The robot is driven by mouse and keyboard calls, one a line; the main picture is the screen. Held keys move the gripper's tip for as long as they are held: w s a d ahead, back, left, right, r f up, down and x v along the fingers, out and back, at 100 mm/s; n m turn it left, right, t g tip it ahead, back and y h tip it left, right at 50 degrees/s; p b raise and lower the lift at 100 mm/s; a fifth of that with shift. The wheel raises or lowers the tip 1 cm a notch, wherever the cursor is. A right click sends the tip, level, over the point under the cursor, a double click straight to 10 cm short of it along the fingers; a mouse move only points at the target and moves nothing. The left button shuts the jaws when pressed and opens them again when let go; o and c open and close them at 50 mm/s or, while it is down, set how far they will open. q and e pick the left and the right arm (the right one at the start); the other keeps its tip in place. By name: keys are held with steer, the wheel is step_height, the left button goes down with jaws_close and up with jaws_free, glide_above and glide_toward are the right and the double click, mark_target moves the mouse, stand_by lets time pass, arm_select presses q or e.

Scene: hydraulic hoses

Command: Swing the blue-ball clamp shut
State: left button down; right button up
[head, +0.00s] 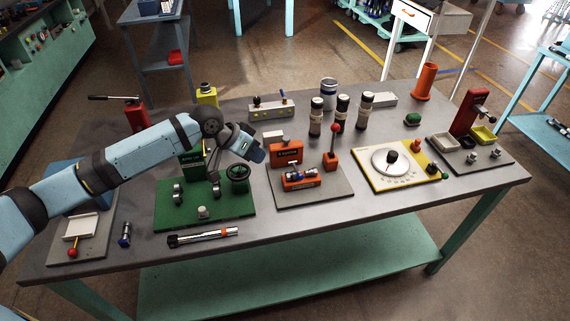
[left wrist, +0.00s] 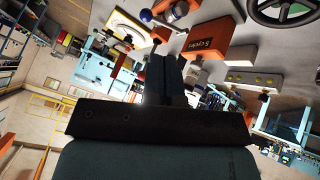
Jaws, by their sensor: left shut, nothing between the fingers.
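An orange clamp base (head: 302,182) with a metal cylinder lying across it sits on a grey plate in the middle of the table. A small blue ball (left wrist: 146,15) shows beside the cylinder (left wrist: 177,11) in the left wrist view, next to an orange block (left wrist: 210,38). In the head view the ball is too small to make out surely, and I cannot tell the angle of its clamp arm. My left gripper (head: 256,152) is shut and empty, above the table between the green handwheel fixture and the orange block. Its fingers (left wrist: 168,68) are together in the left wrist view. My right gripper is out of view.
A black handwheel (head: 238,172) on a green plate (head: 180,212) stands close to the gripper. A red-ball lever (head: 334,130) stands right of the orange block. A torque wrench (head: 203,237) lies at the front edge. Several dark bottles stand behind.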

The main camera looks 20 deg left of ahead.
arm_select(q)
steer(key=r, duration=0.1)
steer(key=p, duration=0.3)
glide_toward(297, 171)
steer(key=d+f, duration=0.3)
steer(key=f, duration=0.2)
steer(key=shift+w+d+f, duration=0.15)
steer(key=shift+w+d, duration=0.2)
steer(key=shift+w, duration=0.05)
